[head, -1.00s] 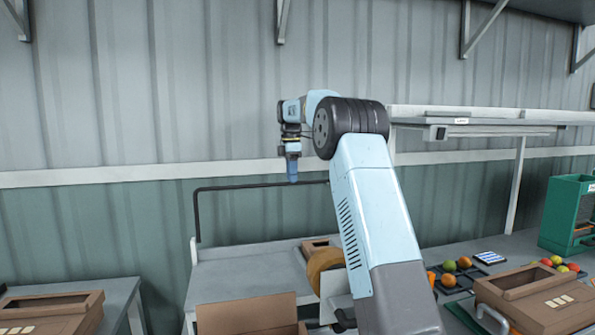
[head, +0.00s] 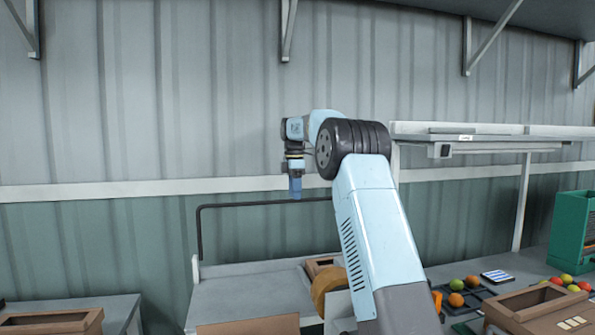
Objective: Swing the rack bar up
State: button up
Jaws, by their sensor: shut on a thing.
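The rack bar (head: 240,205) is a thin dark bar standing above the back of a grey bench. Its left leg drops to the bench's left corner and its top rail runs level to the right, passing behind my arm. My gripper (head: 295,194) points down at the top rail, with its blue fingers shut on the bar. The exact contact is small in the head view, and the bar's right end is hidden by my arm.
The grey bench (head: 235,288) holds a cardboard box (head: 250,326) and a tan roll (head: 325,283). On the right are a shelf (head: 490,130), fruit in a dark tray (head: 468,300), another box (head: 535,305) and a green crate (head: 570,232). A corrugated wall stands behind.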

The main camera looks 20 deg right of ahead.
jog(key=shift+o, duration=0.9)
jog(key=shift+w+f+g, duration=0.3)
jog(key=shift+w+f, duration=0.2)
jog(key=shift+w, duration=0.35)
jog(key=r, duration=0.4)
jog(key=s+r, duration=0.1)
jog(key=r, duration=0.8)
jog(key=shift+s, duration=0.2)
jog(key=shift+c, duration=0.9)
jog(key=shift+f, duration=0.1)
